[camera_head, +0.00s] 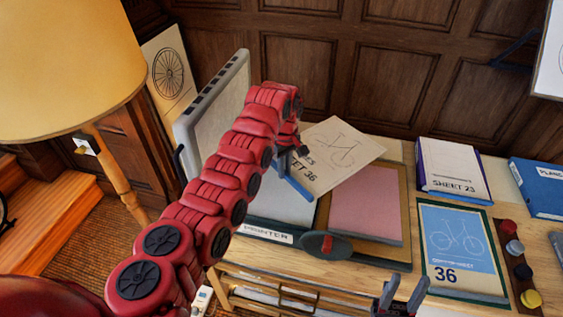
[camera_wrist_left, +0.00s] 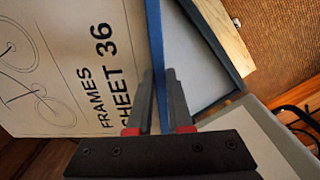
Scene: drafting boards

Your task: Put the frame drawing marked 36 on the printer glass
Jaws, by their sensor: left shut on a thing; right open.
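The drawing marked FRAMES SHEET 36 (camera_head: 345,150), a cream sheet with a bicycle frame, is held tilted over the back of the desk. It also shows in the left wrist view (camera_wrist_left: 60,75). My left gripper (camera_head: 290,150) is shut on its blue edge strip, which runs between the fingers (camera_wrist_left: 160,95). The printer glass (camera_head: 280,208) is a pale panel, partly hidden by my arm and the drawing. The glass seems to show beyond the blue strip in the left wrist view (camera_wrist_left: 195,50). The raised printer lid (camera_head: 215,110) stands at left. My right gripper (camera_head: 404,287) is open and empty at the front edge.
A pink sheet (camera_head: 365,205) on a brown board lies right of the printer. A blue bicycle sheet also marked 36 (camera_head: 455,245), a SHEET 23 box (camera_head: 450,170) and a blue binder (camera_head: 540,188) are further right. A lamp (camera_head: 65,60) stands left.

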